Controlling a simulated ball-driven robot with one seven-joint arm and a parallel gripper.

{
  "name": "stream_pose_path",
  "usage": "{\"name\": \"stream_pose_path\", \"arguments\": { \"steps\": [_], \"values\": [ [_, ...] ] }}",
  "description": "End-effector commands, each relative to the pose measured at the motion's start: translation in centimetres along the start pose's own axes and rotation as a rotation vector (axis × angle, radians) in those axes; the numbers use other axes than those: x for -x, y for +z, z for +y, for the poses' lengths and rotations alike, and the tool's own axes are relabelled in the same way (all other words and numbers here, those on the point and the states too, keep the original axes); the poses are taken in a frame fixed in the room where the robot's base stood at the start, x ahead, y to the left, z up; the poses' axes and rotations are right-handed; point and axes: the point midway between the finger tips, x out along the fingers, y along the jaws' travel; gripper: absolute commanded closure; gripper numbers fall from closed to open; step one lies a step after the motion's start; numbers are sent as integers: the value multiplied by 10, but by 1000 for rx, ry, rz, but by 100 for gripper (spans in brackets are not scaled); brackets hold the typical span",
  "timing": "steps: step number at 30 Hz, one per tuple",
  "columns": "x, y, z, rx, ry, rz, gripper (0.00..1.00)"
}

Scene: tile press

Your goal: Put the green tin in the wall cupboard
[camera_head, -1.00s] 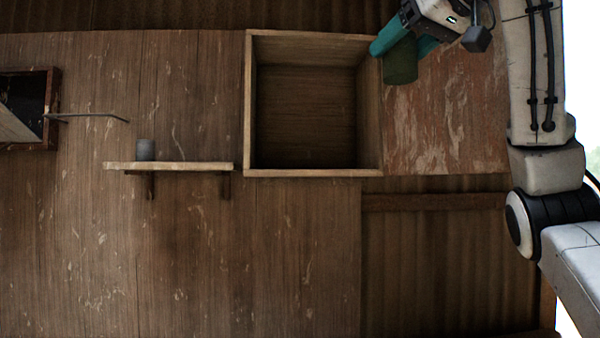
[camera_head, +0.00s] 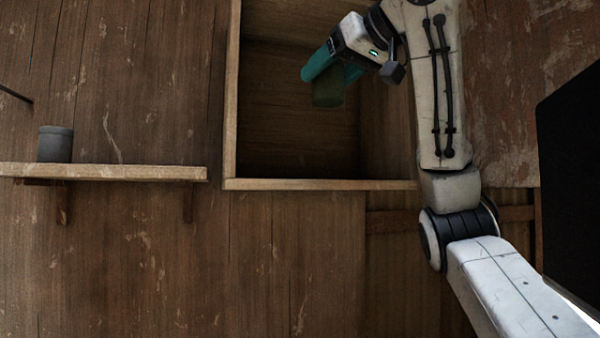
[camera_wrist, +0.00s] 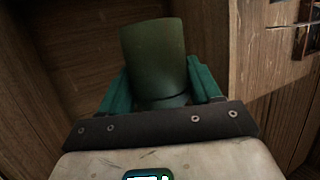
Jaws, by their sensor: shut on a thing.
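The green tin (camera_head: 328,93) is held in my gripper (camera_head: 335,72), between its teal fingers. In the head view the tin appears in front of the open wall cupboard (camera_head: 300,184), overlapping its upper right interior; I cannot tell how deep it is. In the wrist view the dark green tin (camera_wrist: 154,58) stands between the fingers (camera_wrist: 160,85), with cupboard-like wooden walls behind it. The visible cupboard interior is empty. Part of its right side is hidden by my arm.
A wooden shelf (camera_head: 110,172) on the wall, left of the cupboard, bears a grey cup-like tin (camera_head: 55,144). A thin dark rod (camera_head: 15,94) shows at the far left. A black panel (camera_head: 575,180) stands at the right edge.

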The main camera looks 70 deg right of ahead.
Motion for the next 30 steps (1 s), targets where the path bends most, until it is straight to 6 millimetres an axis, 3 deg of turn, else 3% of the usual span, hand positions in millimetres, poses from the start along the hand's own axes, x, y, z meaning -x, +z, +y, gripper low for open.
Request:
{"name": "stream_pose_path", "arguments": {
  "steps": [11, 15, 19, 26, 30],
  "values": [
    [-82, 11, 33, -3, 0, -6, 76],
    [-108, 30, 41, -1, 0, -4, 76],
    [-125, 43, 46, 0, -1, -4, 76],
    [-140, 53, 51, 0, 0, -2, 76],
    [-148, 70, 53, 0, 1, -2, 76]
  ]
}}
